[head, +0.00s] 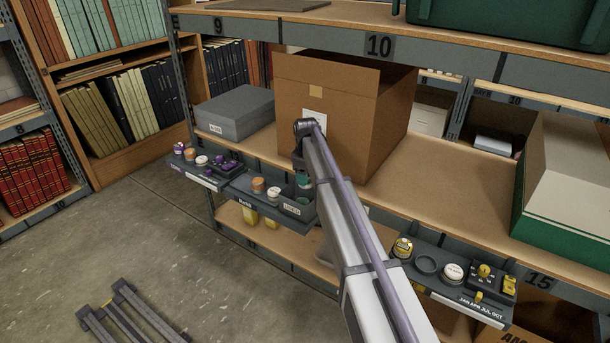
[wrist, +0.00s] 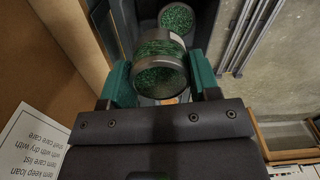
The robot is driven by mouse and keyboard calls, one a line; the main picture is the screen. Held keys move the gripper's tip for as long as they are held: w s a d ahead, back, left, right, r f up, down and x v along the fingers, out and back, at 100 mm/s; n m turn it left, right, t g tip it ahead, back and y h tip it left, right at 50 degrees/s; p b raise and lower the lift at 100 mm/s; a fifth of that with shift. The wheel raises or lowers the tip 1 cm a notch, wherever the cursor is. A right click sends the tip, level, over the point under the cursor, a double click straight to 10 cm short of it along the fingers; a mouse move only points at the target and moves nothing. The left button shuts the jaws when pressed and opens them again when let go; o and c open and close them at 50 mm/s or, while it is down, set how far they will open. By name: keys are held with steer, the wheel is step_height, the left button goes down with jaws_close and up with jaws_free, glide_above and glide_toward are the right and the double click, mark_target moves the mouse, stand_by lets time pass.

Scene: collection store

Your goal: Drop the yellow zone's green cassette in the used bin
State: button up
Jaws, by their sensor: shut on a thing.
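My gripper (wrist: 160,80) is shut on a green cassette (wrist: 158,62), a dark-rimmed round case with green granules behind a clear face. The cassette sits tilted between the green fingers. In the wrist view, another green-filled cassette (wrist: 176,17) lies beyond and below it, inside a dark grey container. In the head view, my gripper (head: 301,164) is above the small grey used bin (head: 292,209) at the right end of the middle ledge. Something green (head: 303,200) shows in that bin. My arm hides part of the bin and most of the held cassette.
A large open cardboard box (head: 335,115) stands right behind my gripper. A grey box (head: 235,113) is to its left. A right-hand ledge (head: 452,290) holds yellow-marked fittings and an empty ring (head: 427,264). A green box (head: 565,190) stands at right. A step stool (head: 130,315) is on the floor.

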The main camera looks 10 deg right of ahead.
step_height(320, 180, down, 5)
steer(key=b, duration=0.3)
steer(key=shift+b, duration=0.4)
steer(key=shift+r, duration=0.2)
steer(key=o, duration=1)
steer(key=shift+a, duration=0.1)
steer(key=shift+o, duration=0.2)
step_height(320, 180, up, 11)
steer(key=p, duration=1.1)
steer(key=shift+f, duration=0.1)
